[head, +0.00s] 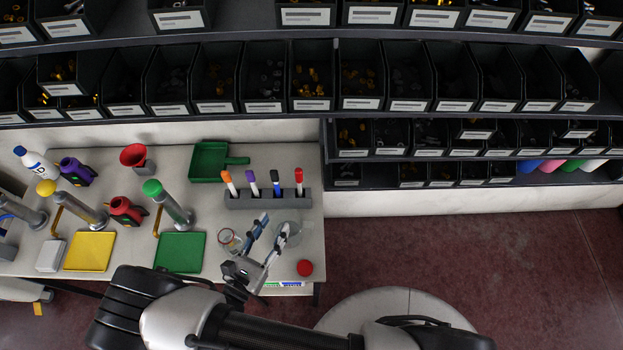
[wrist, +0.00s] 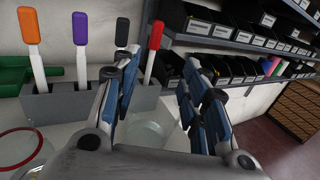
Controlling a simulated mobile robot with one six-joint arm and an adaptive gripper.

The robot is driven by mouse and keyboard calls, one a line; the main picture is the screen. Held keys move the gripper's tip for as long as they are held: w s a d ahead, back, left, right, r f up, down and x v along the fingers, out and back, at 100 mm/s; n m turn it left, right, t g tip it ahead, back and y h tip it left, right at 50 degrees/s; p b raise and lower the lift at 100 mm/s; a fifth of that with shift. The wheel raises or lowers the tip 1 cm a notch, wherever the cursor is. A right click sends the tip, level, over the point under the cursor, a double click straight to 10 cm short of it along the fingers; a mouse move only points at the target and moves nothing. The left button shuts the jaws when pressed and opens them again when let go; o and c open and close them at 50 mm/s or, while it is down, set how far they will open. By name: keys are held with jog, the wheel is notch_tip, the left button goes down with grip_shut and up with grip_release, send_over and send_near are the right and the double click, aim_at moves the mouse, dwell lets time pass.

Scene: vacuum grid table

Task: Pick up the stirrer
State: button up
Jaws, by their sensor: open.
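I cannot clearly make out a stirrer in either view. A grey holder (head: 268,199) on the table has several upright sticks in it: orange (head: 229,183), purple (head: 252,183), dark (head: 275,183) and red (head: 299,181). They also show in the wrist view, where the red one (wrist: 154,50) is nearest my gripper. A clear glass vessel (head: 294,236) stands in front of the holder, partly hidden by my gripper. My gripper (head: 271,228) is open, with nothing seen between its fingers (wrist: 163,65). A glass jar (head: 229,241) stands to its left.
A red round thing (head: 305,268) lies near the table's front right corner. Green (head: 180,252) and yellow (head: 90,251) plates, upright cylinders and a green dustpan-like piece (head: 209,161) are farther left. Shelves of dark bins (head: 312,104) hang behind and above the table.

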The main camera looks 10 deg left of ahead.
aim_at(297, 179)
jog(key=x, duration=1.1)
jog(key=shift+w+b, duration=0.35)
jog(key=shift+a+b+x, duration=0.15)
jog(key=shift+b+x, duration=0.05)
jog(key=shift+x, duration=1.15)
jog(key=shift+a+b+x, duration=0.1)
jog(key=shift+b+x, duration=0.05)
jog(key=shift+x, duration=1.2)
jog(key=shift+r, duration=0.1)
jog(key=c, duration=0.9)
